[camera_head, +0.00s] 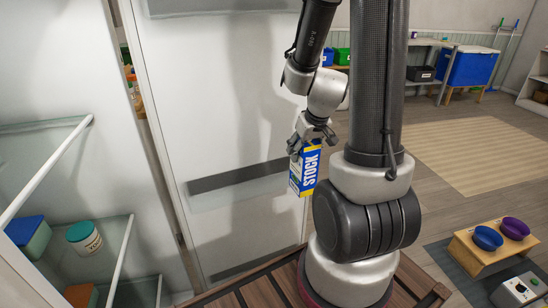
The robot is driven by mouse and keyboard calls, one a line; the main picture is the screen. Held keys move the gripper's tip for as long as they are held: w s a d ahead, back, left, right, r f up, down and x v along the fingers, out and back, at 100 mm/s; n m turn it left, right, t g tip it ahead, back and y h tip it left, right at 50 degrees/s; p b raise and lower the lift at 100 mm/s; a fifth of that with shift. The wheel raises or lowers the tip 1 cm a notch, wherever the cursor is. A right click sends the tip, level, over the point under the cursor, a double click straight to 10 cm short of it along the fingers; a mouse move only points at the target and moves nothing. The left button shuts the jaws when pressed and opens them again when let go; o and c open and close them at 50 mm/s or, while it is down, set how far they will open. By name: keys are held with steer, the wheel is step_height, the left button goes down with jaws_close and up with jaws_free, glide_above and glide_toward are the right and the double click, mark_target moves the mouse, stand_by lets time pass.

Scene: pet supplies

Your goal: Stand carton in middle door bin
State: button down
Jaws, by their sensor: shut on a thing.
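The carton hangs nearly upright below the fingers, in front of a white panel (225,110). At the left is a white unit with glassy shelves or bins edged by white rails; an upper rail (45,172) and a lower rail (120,262) show. I cannot tell for certain which is the middle door bin. My gripper and the carton are to the right of these rails, apart from them.
A blue-lidded green tub (28,236), a teal-lidded jar (84,237) and an orange-brown item (80,295) occupy the left unit. A small wooden stand (463,250) holds two bowls at the right. A slatted wooden surface (250,290) lies below. Open floor extends behind my arm.

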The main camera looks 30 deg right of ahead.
steer(key=w, duration=0.5)
steer(key=w+d+f, duration=0.1)
steer(key=w, duration=0.8)
steer(key=shift+w+d+f, duration=0.3)
steer(key=shift+w+f, duration=0.05)
steer(key=shift+f, duration=0.05)
steer(key=f, duration=0.5)
steer(key=shift+w+f, duration=0.1)
steer(key=shift+w, duration=0.1)
steer(key=shift+c, duration=2.2)
jaws_free()
steer(key=shift+f, duration=0.1)
